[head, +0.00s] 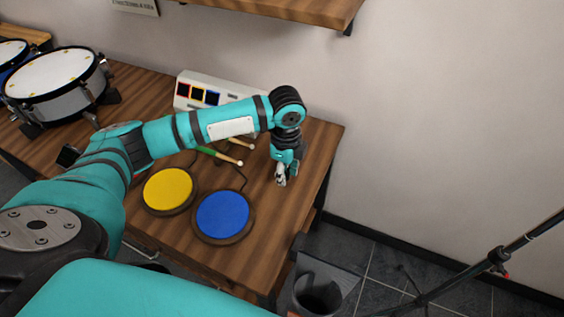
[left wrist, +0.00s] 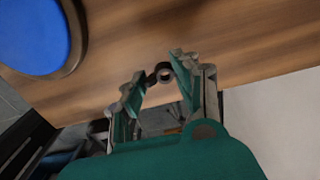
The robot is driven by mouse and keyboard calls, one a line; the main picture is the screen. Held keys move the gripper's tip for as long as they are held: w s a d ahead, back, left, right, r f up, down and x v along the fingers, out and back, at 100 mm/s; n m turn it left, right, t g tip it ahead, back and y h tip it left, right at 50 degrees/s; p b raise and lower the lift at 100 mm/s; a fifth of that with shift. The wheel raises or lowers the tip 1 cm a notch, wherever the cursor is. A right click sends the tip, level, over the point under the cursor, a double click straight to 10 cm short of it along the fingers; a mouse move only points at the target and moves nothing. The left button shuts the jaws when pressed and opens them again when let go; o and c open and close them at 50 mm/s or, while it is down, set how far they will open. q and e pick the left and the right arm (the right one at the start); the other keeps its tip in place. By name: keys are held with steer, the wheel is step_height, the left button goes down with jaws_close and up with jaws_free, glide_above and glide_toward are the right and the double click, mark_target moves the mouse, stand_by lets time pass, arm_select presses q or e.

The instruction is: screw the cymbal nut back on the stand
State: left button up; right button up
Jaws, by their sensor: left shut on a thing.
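My left gripper (head: 281,178) is over the right end of the wooden table, pointing down. In the left wrist view its fingers (left wrist: 160,80) are closed on a small dark ring-shaped piece, which I take as the cymbal nut (left wrist: 165,72). The nut is too small to make out in the head view. A black stand (head: 460,283) slants up at the lower right of the head view, apart from the table; its top is out of the picture. My right gripper is not in view.
On the table (head: 310,150) are a yellow pad (head: 168,189), a blue pad (head: 223,214), drumsticks (head: 222,156), a white box (head: 190,100) and drums (head: 52,78). A dark bin (head: 322,285) stands below the table's right end. A wooden shelf (head: 290,8) is above.

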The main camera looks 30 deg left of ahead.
arm_select(q)
steer(key=s+d, duration=0.2)
steer(key=s, duration=0.1)
steer(key=s+d, duration=0.3)
steer(key=s+d+r, duration=0.1)
steer(key=s+d, duration=0.1)
steer(key=shift+s+d, duration=0.15)
steer(key=shift+s, duration=0.25)
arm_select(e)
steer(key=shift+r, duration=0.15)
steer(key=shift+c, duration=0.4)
